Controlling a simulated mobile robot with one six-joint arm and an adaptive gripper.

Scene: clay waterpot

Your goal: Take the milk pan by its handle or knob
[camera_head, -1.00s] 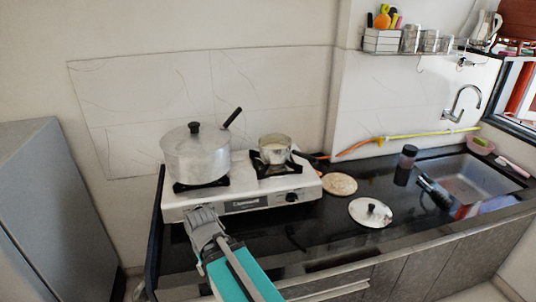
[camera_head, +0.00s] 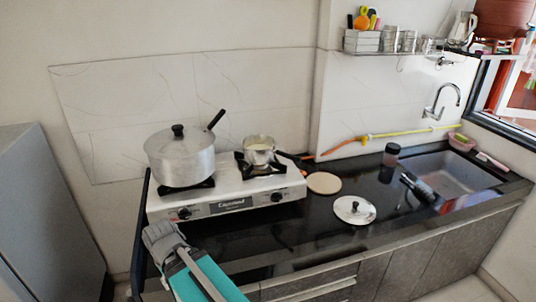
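The milk pan (camera_head: 259,147) is a small metal pan with pale contents, on the right burner of the white stove. A dark handle points right from it. A larger lidded pot (camera_head: 180,160) stands on the left burner, with a black knob on its lid and a black handle rising to the right. My gripper (camera_head: 158,232) is at the lower left, in front of the stove's left end and apart from the milk pan. Its fingers are small and seen from behind, so their opening is unclear. Nothing visible is held.
The stove (camera_head: 232,205) stands on a black counter. Right of it lie a round tan board (camera_head: 324,183) and a metal lid (camera_head: 350,216) with a dark knob. A dark jar (camera_head: 391,155) stands near the sink (camera_head: 455,176). A grey cabinet (camera_head: 50,215) is at the left.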

